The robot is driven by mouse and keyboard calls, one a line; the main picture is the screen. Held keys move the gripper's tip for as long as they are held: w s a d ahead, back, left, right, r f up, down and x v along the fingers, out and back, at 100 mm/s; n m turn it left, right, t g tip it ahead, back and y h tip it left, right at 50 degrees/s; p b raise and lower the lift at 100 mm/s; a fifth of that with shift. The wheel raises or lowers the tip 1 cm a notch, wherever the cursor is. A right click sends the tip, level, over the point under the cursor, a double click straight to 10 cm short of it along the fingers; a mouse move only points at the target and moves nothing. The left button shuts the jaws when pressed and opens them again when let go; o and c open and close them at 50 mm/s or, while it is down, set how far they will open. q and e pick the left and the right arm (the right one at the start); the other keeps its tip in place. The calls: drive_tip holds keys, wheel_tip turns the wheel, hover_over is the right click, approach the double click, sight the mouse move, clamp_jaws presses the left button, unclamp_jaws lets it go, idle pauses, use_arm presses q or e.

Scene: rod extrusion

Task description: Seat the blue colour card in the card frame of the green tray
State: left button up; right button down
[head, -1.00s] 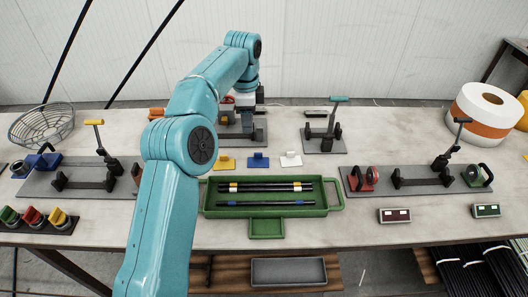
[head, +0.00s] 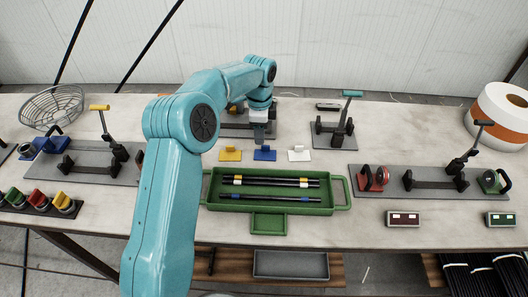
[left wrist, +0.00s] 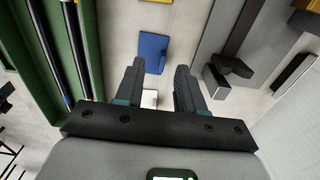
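The blue colour card (head: 265,154) lies on the table behind the green tray (head: 338,208), between a yellow card (head: 230,155) and a white card (head: 299,155). The empty card frame (head: 268,223) juts from the tray's front side. My left gripper (head: 260,138) hangs just behind and above the blue card. In the left wrist view its fingers (left wrist: 160,80) are apart with nothing held. There the blue card (left wrist: 152,52) is beyond the fingertips, and part of the white card (left wrist: 149,98) shows between the fingers. My right gripper is not in view.
Black rods with coloured bands lie in the tray. Grey fixture plates with clamps stand left (head: 80,163), right (head: 415,185) and behind (head: 333,132). Two small display boxes (head: 404,218) sit at the front right. Table around the card frame is clear.

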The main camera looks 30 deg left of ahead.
sight(260, 151)
use_arm(q)
drive_tip(key=shift+w+d+f+p, duration=0.1)
drive_tip(key=shift+w+f+p, duration=0.2)
drive_tip(key=shift+f, duration=0.35)
drive_tip(key=shift+w+d+f+p, duration=0.1)
drive_tip(key=shift+w+f+p, duration=0.15)
drive_tip(key=shift+f, duration=0.35)
drive_tip(key=f, duration=0.2)
drive_tip(key=shift+s+a+f+p, duration=0.15)
drive_tip(key=shift+a+f+p, duration=0.15)
drive_tip(key=shift+s+f, duration=0.15)
drive_tip(key=shift+s, duration=0.05)
drive_tip(key=shift+w+d, duration=0.2)
drive_tip(key=shift+w+f, duration=0.1)
drive_tip(key=shift+f, duration=0.05)
drive_tip(key=shift+c, duration=1.2)
clamp_jaws()
drive_tip(key=shift+s+a, duration=0.2)
drive_tip(key=shift+s, duration=0.05)
drive_tip(key=shift+d, duration=0.1)
